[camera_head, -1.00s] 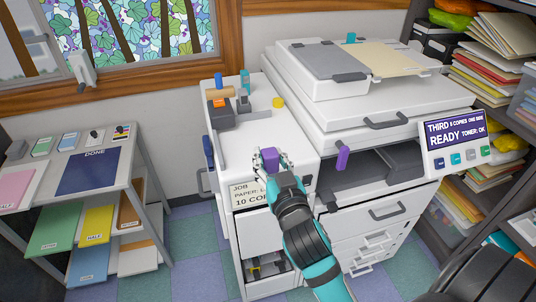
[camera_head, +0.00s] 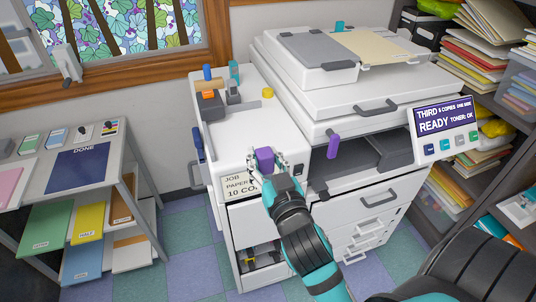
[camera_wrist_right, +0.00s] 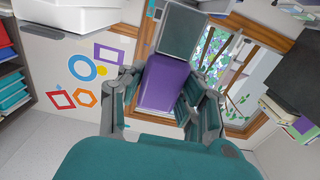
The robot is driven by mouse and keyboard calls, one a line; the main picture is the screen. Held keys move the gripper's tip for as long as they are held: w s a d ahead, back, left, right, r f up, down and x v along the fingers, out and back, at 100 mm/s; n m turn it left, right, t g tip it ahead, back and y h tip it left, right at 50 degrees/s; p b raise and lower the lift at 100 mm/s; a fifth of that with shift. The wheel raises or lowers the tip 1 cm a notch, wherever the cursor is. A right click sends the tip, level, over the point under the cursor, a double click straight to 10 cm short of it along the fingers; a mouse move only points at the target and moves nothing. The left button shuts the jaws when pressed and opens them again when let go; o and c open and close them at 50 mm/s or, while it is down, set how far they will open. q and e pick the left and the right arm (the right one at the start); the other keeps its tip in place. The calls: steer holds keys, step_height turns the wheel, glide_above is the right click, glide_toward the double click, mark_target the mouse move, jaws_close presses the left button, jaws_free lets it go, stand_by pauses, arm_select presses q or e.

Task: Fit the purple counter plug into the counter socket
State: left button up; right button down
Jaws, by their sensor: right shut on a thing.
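My right gripper (camera_head: 268,166) is shut on the purple counter plug (camera_head: 264,157), a purple block. It holds the block at the front of the white counter unit (camera_head: 232,135), above the job label. From the head view I cannot tell whether the block touches the unit. In the right wrist view the purple plug (camera_wrist_right: 165,84) sits between the grey fingers (camera_wrist_right: 162,100), with a grey-green square end (camera_wrist_right: 179,34) beyond it. I cannot make out the counter socket with certainty; the gripper and plug may cover it. My left gripper is not in view.
The copier (camera_head: 345,90) stands right of the counter unit, with a purple handle (camera_head: 332,146) sticking out. Small coloured parts, including an orange block (camera_head: 208,95), stand at the counter's back. A paper shelf (camera_head: 85,170) is at left. The counter's middle is clear.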

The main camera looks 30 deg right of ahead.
steer(key=x, duration=0.5)
steer(key=shift+d+r, duration=0.1)
steer(key=shift+d, duration=0.05)
steer(key=w+d+f+p, duration=0.1)
steer(key=w+d, duration=0.2)
steer(key=w+d+f+p, duration=0.1)
steer(key=w+d+p, duration=0.1)
steer(key=w+d, duration=0.2)
steer(key=w+d+f+p, duration=0.1)
steer(key=w+d+p, duration=0.1)
steer(key=w+d, duration=0.2)
steer(key=shift+d+f, duration=0.2)
steer(key=shift+f, duration=0.15)
steer(key=shift+w+f+p, duration=0.1)
steer(key=shift+f+p, duration=0.2)
steer(key=shift+p, duration=0.15)
steer(key=shift+f, duration=0.15)
steer(key=shift+f, duration=0.1)
